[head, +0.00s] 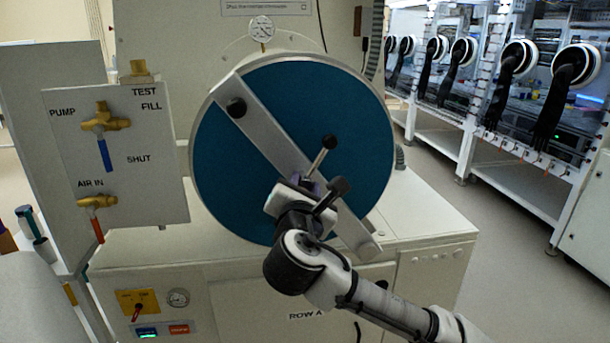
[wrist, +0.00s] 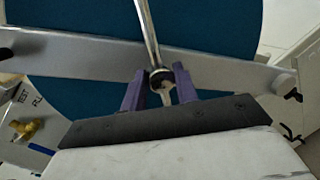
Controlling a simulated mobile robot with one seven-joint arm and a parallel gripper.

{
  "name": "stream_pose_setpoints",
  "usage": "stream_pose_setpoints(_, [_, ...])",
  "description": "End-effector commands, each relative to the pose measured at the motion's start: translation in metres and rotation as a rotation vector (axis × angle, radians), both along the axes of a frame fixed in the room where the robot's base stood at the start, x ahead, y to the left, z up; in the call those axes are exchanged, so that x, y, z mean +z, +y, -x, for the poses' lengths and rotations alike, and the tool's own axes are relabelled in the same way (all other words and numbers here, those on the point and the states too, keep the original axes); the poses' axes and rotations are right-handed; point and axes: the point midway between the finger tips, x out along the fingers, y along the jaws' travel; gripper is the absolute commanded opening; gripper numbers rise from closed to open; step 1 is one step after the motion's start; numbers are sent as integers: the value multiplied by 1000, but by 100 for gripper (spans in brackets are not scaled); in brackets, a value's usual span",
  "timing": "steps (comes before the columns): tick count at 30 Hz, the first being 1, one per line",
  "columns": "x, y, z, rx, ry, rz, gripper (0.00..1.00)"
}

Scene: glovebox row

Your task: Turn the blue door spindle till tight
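The round blue door (head: 240,130) faces me, with a grey metal bar (head: 262,135) running diagonally across it. The door spindle has a thin metal handle rod (head: 321,157) with a black knob on its upper end. In the wrist view the rod (wrist: 147,32) comes down to a small hub at the bar. My gripper (head: 306,184) is at the middle of the door. Its two purple fingers (wrist: 160,85) stand apart, one on each side of the hub and rod end. Whether they press on it I cannot tell. My gripper hides the rod's lower part in the head view.
A valve panel (head: 150,180) with a blue and a red lever stands left of the door. A gauge (head: 261,29) sits above it. A white cabinet top (head: 425,212) lies to the right. Gloveboxes with black gloves (head: 555,105) line the right background, with open floor before them.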

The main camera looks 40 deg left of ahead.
Motion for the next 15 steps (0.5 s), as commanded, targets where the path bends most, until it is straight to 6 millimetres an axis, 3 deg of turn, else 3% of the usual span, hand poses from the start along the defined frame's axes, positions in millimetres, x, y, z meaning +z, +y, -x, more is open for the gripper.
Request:
stream_pose_setpoints(5, [1,8,-11,-1,0,0,30])
stream_pose_setpoints(14, [0,9,-13,0,-1,-1,30])
stream_pose_setpoints(15, [0,9,-13,0,-1,-1,24])
